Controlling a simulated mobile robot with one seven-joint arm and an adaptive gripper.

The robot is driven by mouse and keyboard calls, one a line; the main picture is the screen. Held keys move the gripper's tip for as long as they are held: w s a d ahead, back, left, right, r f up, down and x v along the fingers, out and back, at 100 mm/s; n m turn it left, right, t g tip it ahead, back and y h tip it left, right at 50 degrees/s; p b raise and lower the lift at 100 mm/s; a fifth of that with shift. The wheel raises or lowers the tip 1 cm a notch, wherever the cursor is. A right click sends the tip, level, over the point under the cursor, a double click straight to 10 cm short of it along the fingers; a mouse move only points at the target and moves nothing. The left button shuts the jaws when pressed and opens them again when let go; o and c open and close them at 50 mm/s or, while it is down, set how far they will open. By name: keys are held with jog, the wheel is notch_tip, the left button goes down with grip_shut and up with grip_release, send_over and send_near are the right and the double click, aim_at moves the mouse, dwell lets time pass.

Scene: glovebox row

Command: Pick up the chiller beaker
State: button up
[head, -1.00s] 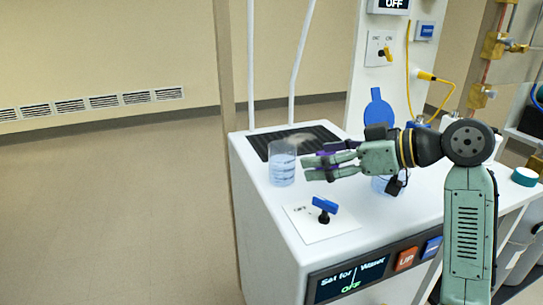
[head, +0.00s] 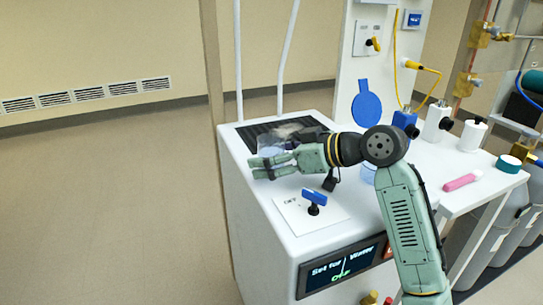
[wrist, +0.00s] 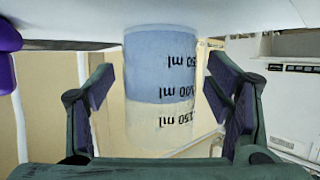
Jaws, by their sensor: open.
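The clear beaker (wrist: 160,65) with dark ml markings and pale blue contents stands between my gripper's fingers in the wrist view, where it appears upside down. A gap shows on each side, so neither finger visibly touches it. In the head view the beaker (head: 269,147) is on the white chiller top, mostly hidden behind my gripper (head: 257,168). My gripper is open and reaches across the beaker from the right, low over the top.
A blue-handled valve (head: 314,198) stands on the chiller top in front of my gripper. A dark grille (head: 250,131) lies behind. Another clear vessel (head: 368,174) is partly hidden behind my arm. White bottles (head: 438,122) and a pink item (head: 462,182) are to the right.

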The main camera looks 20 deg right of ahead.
jog(key=shift+w, duration=0.1)
jog(key=shift+c, duration=0.2)
jog(key=c, duration=1.3)
